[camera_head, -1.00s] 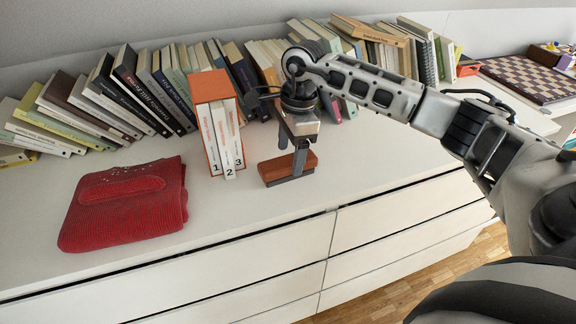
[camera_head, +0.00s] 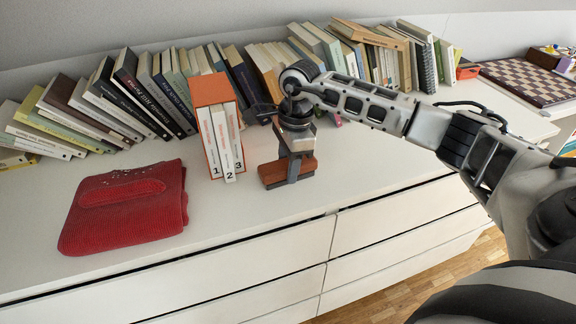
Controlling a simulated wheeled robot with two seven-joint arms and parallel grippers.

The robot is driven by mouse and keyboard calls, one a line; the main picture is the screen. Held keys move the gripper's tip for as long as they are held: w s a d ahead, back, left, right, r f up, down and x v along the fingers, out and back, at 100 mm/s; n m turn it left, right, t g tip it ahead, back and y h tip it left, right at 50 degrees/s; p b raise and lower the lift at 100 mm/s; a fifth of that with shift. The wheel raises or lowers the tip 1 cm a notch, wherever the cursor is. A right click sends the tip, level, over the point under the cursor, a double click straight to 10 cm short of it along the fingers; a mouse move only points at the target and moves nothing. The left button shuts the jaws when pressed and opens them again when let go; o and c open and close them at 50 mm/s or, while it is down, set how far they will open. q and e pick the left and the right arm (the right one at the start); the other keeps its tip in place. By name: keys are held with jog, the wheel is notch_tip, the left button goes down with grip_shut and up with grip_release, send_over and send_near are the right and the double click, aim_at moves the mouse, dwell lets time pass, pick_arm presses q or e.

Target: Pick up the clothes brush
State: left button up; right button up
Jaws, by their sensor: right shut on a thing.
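The clothes brush (camera_head: 272,172) has a reddish-brown wooden back and a dark grey lower part. It is at the dresser top, just right of the orange box of numbered books. My right gripper (camera_head: 293,172) comes down over the brush from above and is shut on it. One finger shows in front of the brush, and the far finger is hidden. I cannot tell whether the brush touches the surface. My left gripper is not in view.
The orange slipcase (camera_head: 212,92) with numbered books stands close left of the brush. A folded red sweater (camera_head: 125,210) lies at the left. Rows of books (camera_head: 150,95) line the back. A chessboard (camera_head: 525,80) lies at the far right. The white dresser top (camera_head: 375,160) is clear right of the brush.

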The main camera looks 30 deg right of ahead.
jog(key=shift+r, duration=0.65)
jog(key=s+a+r, duration=0.2)
jog(key=s+r, duration=0.1)
jog(key=r, duration=0.4)
jog(key=shift+s, duration=0.25)
jog(key=s+a+r, duration=0.1)
jog(key=s, duration=0.1)
jog(key=s+a+r, duration=0.2)
jog(key=s, duration=0.1)
jog(key=s+a+r+b, duration=0.1)
jog(key=s+a, duration=0.1)
jog(key=s, duration=0.1)
jog(key=shift+s+a+r, duration=0.2)
jog(key=shift+r, duration=0.15)
